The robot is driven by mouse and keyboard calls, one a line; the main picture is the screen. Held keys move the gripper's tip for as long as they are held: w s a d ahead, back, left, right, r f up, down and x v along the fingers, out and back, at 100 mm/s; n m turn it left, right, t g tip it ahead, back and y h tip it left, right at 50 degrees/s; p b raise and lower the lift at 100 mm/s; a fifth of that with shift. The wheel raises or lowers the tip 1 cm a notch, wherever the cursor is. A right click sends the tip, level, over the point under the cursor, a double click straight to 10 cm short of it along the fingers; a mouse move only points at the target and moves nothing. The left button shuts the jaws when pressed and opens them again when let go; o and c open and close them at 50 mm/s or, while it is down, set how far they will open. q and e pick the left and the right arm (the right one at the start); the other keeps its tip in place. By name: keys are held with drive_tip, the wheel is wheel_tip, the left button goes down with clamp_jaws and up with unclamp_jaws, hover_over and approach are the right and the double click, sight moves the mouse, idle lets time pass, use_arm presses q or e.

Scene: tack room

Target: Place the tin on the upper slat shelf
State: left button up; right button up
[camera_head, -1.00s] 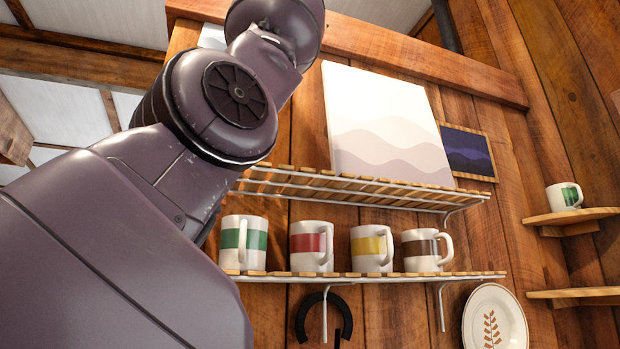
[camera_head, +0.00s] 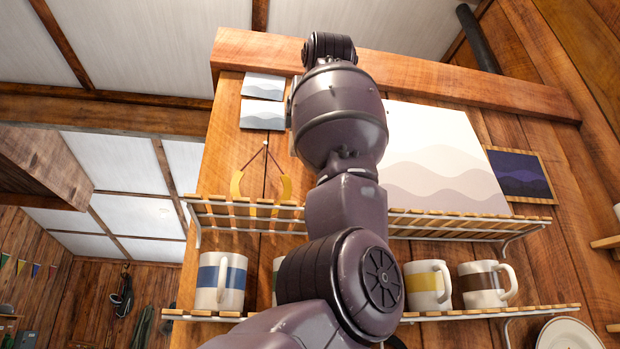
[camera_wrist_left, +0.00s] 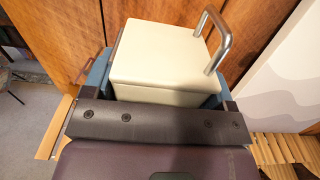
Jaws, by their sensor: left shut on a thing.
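The tin, a cream box (camera_wrist_left: 155,62) with a bent metal handle, is in the left wrist view. My left gripper (camera_wrist_left: 165,80) is shut on it, with a blue finger at each side. The upper slat shelf (camera_head: 450,223) runs across the wooden wall in the head view, partly hidden by my left arm. Its slats also show at the lower right of the wrist view (camera_wrist_left: 272,150), beside and below the gripper. The tin and the gripper's fingers are hidden in the head view. My right gripper is not in view.
A pale wave picture (camera_head: 440,155) and a small dark picture (camera_head: 520,174) are behind the shelf's right part. A yellow hanging item (camera_head: 284,188) is at its left part. Mugs, including a blue-banded one (camera_head: 221,281), stand on the lower shelf (camera_head: 480,311).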

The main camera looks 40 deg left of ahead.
use_arm(q)
wheel_tip(320, 180, down, 13)
drive_tip(key=shift+f, duration=0.2)
idle(0.6)
drive_tip(key=shift+f, duration=0.1)
drive_tip(key=o, duration=1)
drive_tip(key=shift+f, duration=0.1)
drive_tip(key=o, duration=0.4)
drive_tip(key=shift+c, duration=0.2)
